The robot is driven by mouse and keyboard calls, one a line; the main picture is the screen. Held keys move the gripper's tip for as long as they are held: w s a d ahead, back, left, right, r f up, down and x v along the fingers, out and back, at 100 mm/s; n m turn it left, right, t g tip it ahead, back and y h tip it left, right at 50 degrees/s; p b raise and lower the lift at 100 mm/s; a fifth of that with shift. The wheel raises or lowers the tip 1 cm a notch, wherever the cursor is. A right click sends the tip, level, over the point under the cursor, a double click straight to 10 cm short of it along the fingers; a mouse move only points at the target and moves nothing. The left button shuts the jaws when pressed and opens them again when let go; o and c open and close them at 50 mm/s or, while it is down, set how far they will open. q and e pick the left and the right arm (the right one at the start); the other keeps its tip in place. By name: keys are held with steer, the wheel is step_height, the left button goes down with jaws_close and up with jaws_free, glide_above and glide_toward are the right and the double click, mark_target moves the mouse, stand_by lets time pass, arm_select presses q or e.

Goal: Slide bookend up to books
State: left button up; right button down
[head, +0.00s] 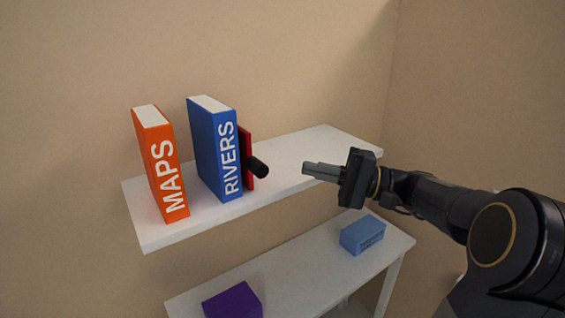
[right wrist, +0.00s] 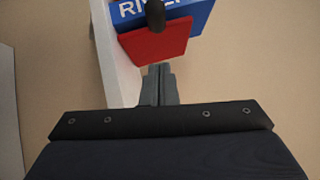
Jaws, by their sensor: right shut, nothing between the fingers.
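The red bookend (head: 247,156) stands upright on the white shelf, close against the right side of the blue RIVERS book (head: 212,150). A black knob (head: 257,167) sticks out of it to the right. The orange MAPS book (head: 160,165) stands to the left, with a gap between the two books. My right gripper (head: 306,169) is shut and empty, right of the knob and apart from it. In the right wrist view the shut fingertips (right wrist: 158,70) point at the red bookend (right wrist: 155,43), with the knob above them. My left gripper is not in view.
The upper shelf (head: 320,142) is bare to the right of the bookend. Below it a lower white shelf (head: 300,270) carries a light blue box (head: 362,235) and a purple box (head: 233,300). Beige walls close off the back and right.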

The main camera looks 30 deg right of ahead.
steer(key=w+a+r+p, duration=0.1)
steer(key=w+a+p, duration=0.1)
steer(key=a, duration=0.4)
steer(key=shift+a, duration=0.3)
steer(key=shift+r, duration=0.15)
steer(key=shift+s+a+b, duration=0.1)
steer(key=shift+a+b, duration=0.5)
steer(key=shift+b, duration=0.2)
